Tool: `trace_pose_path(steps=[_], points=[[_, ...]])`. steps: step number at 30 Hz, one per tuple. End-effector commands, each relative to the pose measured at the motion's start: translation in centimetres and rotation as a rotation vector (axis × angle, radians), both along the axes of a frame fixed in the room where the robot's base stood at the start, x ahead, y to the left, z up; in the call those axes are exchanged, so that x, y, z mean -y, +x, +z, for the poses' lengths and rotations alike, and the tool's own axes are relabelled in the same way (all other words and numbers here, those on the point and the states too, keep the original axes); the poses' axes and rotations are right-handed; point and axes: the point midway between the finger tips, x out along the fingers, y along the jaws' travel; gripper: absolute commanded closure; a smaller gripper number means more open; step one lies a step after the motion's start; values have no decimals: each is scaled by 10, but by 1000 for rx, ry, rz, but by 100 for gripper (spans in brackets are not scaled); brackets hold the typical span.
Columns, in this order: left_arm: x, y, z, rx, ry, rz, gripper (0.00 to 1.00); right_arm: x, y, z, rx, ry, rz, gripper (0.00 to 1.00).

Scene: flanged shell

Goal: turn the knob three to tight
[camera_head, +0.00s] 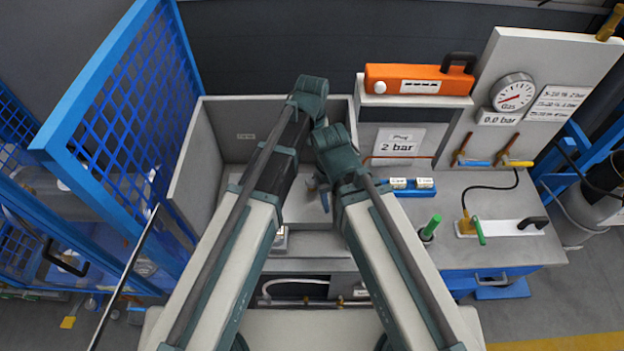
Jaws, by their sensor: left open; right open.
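I cannot make out knob three. The open grey box (183,165) stands in the middle, and my two arms cover most of its inside. A small grey-blue part (323,190) shows between the arms; I cannot tell what it is. A small metal piece (280,238) shows at the box's front edge, partly behind my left arm. Both arms reach up from the bottom, and their green joints are over the box. The jaws of both grippers are hidden behind the arms, so I see nothing held.
A blue mesh fence (120,110) stands left. An orange case (418,80) lies at the back. A gauge (513,93) reading 0.0 bar is on the right panel. A green-handled tool (430,228) and a white plate with a black handle (510,227) are on the right bench.

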Motion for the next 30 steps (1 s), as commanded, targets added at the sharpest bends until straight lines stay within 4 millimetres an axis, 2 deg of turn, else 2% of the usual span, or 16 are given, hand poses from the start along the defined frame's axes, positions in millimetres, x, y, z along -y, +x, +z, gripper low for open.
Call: trace_pose_path(steps=[1, 24, 30], points=[[0, 0, -10, 0, 0, 0, 17, 0, 0, -10, 0, 0, 1, 50], [0, 0, -113, 1, 0, 0, 17, 0, 0, -113, 0, -3, 11, 50], [0, 0, -126, 1, 0, 0, 17, 0, 0, -126, 0, -3, 11, 50]])
